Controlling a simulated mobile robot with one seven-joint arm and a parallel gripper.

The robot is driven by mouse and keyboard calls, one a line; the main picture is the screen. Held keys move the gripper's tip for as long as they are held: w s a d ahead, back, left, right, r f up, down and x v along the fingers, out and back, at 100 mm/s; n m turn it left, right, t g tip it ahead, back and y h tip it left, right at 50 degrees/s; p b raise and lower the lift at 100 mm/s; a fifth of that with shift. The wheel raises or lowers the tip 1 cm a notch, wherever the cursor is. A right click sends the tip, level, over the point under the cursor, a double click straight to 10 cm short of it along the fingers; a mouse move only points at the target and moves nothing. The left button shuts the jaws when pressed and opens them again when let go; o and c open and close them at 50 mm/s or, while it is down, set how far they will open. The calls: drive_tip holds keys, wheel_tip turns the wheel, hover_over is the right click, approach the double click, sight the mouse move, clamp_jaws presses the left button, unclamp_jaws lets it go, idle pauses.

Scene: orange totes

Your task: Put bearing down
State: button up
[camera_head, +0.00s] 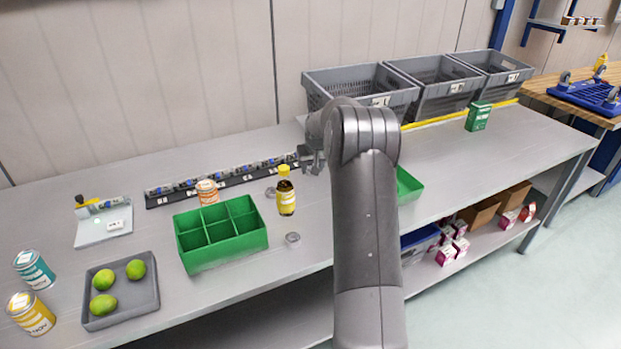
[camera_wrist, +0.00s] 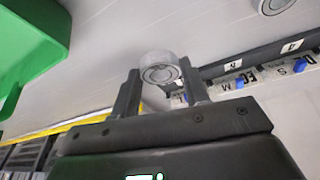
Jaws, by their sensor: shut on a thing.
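My gripper (camera_wrist: 158,82) is shut on a silvery ring-shaped bearing (camera_wrist: 160,68), held between its fingertips in the wrist view. In the head view my gripper (camera_head: 313,160) is above the bench near the right end of the black rack, and the held bearing cannot be made out there. Another bearing (camera_head: 293,238) lies on the bench right of the green divided box. A further round metal piece (camera_head: 271,192) lies left of the yellow-capped bottle. Part of a round metal piece (camera_wrist: 273,5) shows at the top of the wrist view.
The black rack (camera_head: 163,200) holds a row of small parts. The green divided box (camera_head: 196,262), brown bottle (camera_head: 286,197) and grey tray with limes (camera_head: 120,316) stand left of my arm. A green bin (camera_head: 410,187) is partly hidden behind my arm. Grey crates (camera_head: 365,100) line the back.

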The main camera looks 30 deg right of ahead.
sight(311, 185)
drive_tip(key=shift+w+a+f, duration=0.25)
drive_tip(key=shift+w+f, duration=0.1)
drive_tip(key=shift+f, duration=1.9)
drive_tip(key=o, duration=1)
drive_tip(key=shift+f, duration=0.1)
